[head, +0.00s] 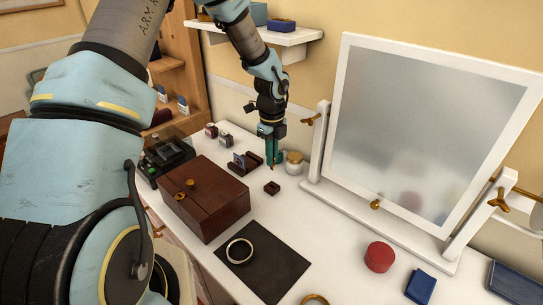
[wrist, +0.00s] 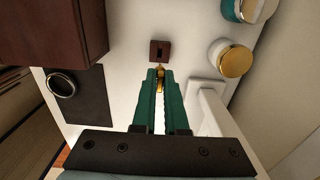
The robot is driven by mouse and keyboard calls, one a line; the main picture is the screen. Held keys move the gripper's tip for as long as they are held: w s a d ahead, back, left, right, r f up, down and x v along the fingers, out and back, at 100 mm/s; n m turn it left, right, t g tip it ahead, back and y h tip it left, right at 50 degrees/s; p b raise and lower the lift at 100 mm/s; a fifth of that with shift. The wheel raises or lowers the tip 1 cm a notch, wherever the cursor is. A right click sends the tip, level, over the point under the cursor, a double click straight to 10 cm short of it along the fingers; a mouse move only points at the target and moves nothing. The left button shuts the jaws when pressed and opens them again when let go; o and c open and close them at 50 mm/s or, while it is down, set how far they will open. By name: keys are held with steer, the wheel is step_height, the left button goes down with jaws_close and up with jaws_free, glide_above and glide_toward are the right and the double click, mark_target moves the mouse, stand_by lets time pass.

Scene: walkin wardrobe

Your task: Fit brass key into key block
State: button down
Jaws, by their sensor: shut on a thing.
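My gripper (head: 272,158) is shut on the brass key (wrist: 160,78), which sticks out past the green fingertips in the wrist view. In the head view the key is only a small gold tip (head: 272,167) below the fingers. The key block (head: 271,187) is a small dark reddish-brown block on the white dresser top. In the wrist view the key block (wrist: 160,51) shows a dark slot in its top, just beyond the key tip. The key appears apart from the block and above it.
A wooden box (head: 205,198) stands left of the block. A gold-lidded jar (head: 294,162) and the mirror (head: 425,130) stand to the right. A black mat (head: 275,270) with a ring (head: 239,251) lies in front. A small dark holder (head: 247,162) is behind.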

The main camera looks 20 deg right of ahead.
steer(key=shift+f+b, duration=1.75)
steer(key=shift+f, duration=1.15)
steer(key=shift+f+b, duration=0.35)
steer(key=shift+f, duration=1.1)
steer(key=c, duration=0.9)
jaws_free()
steer(key=shift+r, duration=0.1)
step_height(320, 180, up, 11)
steer(key=shift+f+b, duration=0.1)
steer(key=shift+b, duration=0.85)
steer(key=s+a+r+n, duration=0.2)
steer(key=s+a+n, duration=0.1)
steer(key=a+n, duration=0.6)
steer(key=s+a+r+n+t, duration=0.1)
steer(key=s+a+r+n, duration=0.1)
steer(key=a+n, duration=0.8)
steer(key=s+a+r+n, duration=0.3)
steer(key=s+a+n, duration=0.1)
steer(key=a+n, duration=0.6)
steer(key=shift+s+a+t, duration=0.1)
steer(key=shift+a+t, duration=0.2)
steer(key=shift+a, duration=0.25)
